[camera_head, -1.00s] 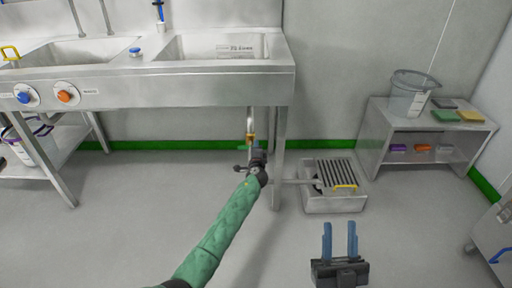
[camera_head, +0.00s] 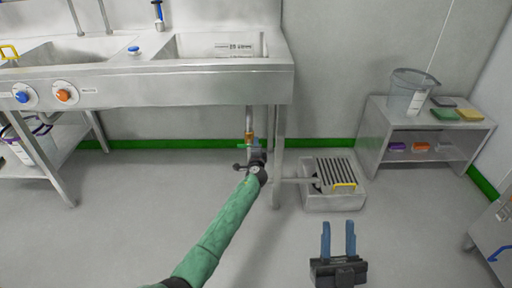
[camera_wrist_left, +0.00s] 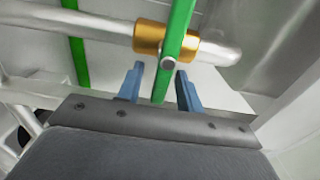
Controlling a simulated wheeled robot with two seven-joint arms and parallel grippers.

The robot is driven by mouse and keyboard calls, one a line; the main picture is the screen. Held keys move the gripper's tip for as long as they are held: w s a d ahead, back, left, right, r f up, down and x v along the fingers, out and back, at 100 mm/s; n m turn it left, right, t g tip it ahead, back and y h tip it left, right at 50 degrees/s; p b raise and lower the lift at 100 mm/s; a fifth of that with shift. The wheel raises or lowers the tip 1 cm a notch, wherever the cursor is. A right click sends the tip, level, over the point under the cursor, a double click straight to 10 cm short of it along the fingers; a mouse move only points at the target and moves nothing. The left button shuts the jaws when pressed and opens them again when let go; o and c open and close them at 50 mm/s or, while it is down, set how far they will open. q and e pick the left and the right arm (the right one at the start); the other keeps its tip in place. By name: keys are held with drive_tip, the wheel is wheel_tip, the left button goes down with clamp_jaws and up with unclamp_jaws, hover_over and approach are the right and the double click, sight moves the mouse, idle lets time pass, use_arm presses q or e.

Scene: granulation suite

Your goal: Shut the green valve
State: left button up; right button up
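The green valve's lever (camera_wrist_left: 181,25) crosses a brass valve body (camera_wrist_left: 148,38) on a metal pipe in the left wrist view. The lever lies across the pipe. In the head view the brass body (camera_head: 249,139) sits on the upright pipe under the right sink basin. My left gripper (camera_wrist_left: 161,75) is open, with the lower end of the lever between its blue fingers and gaps visible on both sides. In the head view the left gripper (camera_head: 256,145) is small and partly hides the valve. My right gripper (camera_head: 338,228) is open and empty above the floor.
The steel sink (camera_head: 190,88) overhangs the valve, with its leg (camera_head: 278,160) just right of it. A floor drain box (camera_head: 334,199) with a grate is further right. A shelf unit (camera_head: 372,140) stands by the right wall.

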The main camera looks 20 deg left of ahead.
use_arm(q)
drive_tip(key=shift+s, duration=0.1)
